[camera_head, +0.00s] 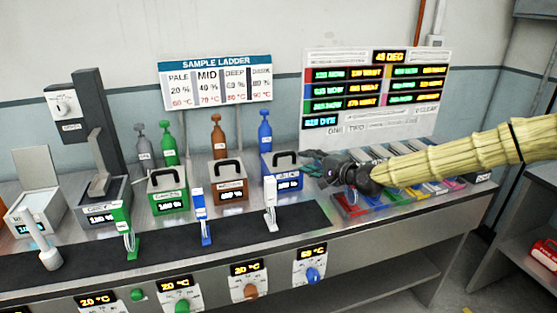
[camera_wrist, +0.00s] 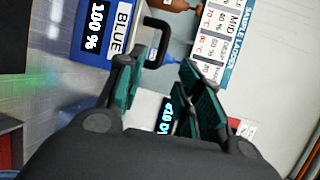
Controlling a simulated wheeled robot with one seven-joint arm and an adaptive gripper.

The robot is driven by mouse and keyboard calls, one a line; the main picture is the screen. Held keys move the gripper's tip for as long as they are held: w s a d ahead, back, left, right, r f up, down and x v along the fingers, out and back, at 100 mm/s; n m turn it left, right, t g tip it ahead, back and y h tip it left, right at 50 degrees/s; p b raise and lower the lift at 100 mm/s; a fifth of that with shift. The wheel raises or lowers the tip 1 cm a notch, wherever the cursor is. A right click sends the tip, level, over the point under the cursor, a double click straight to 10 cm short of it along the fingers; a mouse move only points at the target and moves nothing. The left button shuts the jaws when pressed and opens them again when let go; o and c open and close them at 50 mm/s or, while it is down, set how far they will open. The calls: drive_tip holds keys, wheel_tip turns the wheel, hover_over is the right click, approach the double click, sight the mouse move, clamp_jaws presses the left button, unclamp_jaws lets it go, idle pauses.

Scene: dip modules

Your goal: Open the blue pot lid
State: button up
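The blue pot (camera_head: 270,176) stands on the bench with its lid on. A black loop handle (camera_head: 285,155) rises from the lid. My gripper (camera_head: 308,163) is just right of the pot in the head view, pointing toward it. In the wrist view the pot (camera_wrist: 68,38) is at the upper left with its "BLUE" and "100 %" labels, and the handle (camera_wrist: 158,30) is ahead of my fingertips (camera_wrist: 158,72). The fingers are apart with nothing held between them. The handle appears beyond the tips; the exact gap cannot be told.
A brown pot (camera_head: 229,191) and a green pot (camera_head: 167,195) stand to the left. Blue (camera_head: 265,133), brown (camera_head: 217,140) and green (camera_head: 167,150) bottles stand behind. A white stand (camera_head: 270,205) is in front of the blue pot. Coloured trays (camera_head: 350,206) lie below my arm.

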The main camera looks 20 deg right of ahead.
sight(286, 155)
drive_tip(key=x, duration=0.3)
drive_tip(key=p+x, duration=0.1)
drive_tip(key=x, duration=0.7)
drive_tip(key=shift+a+r+p, duration=0.2)
drive_tip(key=shift+a+p, duration=0.2)
drive_tip(key=shift+a, duration=0.05)
clamp_jaws()
